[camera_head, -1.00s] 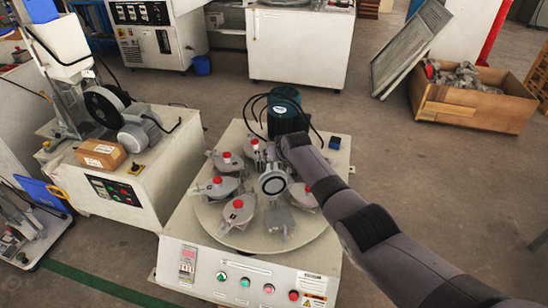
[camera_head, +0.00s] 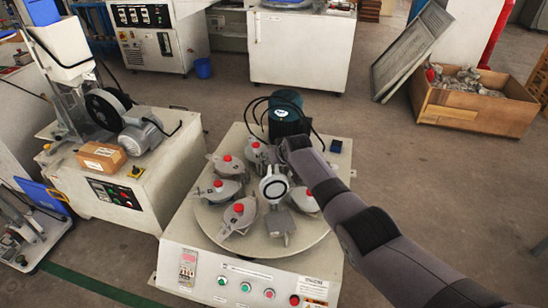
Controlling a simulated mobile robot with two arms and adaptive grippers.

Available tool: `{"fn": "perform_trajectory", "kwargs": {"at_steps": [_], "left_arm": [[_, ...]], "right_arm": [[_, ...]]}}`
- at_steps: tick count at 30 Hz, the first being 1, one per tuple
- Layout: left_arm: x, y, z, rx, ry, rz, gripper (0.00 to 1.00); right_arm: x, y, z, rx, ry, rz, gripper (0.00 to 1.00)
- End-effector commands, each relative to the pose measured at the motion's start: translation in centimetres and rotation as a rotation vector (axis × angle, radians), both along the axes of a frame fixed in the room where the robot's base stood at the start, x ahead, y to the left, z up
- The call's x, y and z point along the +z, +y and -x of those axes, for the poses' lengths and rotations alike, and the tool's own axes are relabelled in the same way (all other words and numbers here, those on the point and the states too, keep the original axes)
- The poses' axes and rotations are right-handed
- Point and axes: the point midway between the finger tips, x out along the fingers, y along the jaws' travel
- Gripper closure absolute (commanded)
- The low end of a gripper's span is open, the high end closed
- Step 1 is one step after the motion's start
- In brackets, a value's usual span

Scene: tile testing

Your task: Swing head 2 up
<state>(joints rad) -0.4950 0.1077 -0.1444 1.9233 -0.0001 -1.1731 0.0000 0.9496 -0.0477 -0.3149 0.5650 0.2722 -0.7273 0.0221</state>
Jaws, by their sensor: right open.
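The test machine (camera_head: 176,285) has a round turntable (camera_head: 232,244) carrying several grey heads with red knobs. One head (camera_head: 238,215) is at the front left and another (camera_head: 221,190) at the left. Further heads stand at the back left (camera_head: 227,165) and back (camera_head: 254,148). One at the right (camera_head: 303,200) is partly behind my arm. I cannot read which one is head 2. My right arm reaches in from the lower right. My left gripper is out of view.
A dark green motor (camera_head: 286,115) with black cables stands behind the turntable. A front panel with coloured buttons (camera_head: 246,287) faces me. A grinder bench (camera_head: 125,190) with a cardboard box (camera_head: 101,155) is at the left.

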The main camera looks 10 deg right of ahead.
Motion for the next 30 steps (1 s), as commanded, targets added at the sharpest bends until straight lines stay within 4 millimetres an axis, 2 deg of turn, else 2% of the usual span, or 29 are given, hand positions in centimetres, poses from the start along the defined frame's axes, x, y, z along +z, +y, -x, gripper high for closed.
{"fn": "perform_trajectory", "kwargs": {"at_steps": [6,13,30], "left_arm": [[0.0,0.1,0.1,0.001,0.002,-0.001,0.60],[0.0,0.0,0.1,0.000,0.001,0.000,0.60],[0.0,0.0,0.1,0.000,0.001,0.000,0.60]], "right_arm": [[0.2,-0.1,0.3,0.000,0.001,-0.001,0.54],[1.5,-0.4,1.6,0.001,0.000,0.001,0.54],[7.2,-1.8,6.8,0.000,-0.002,0.001,0.54]]}}
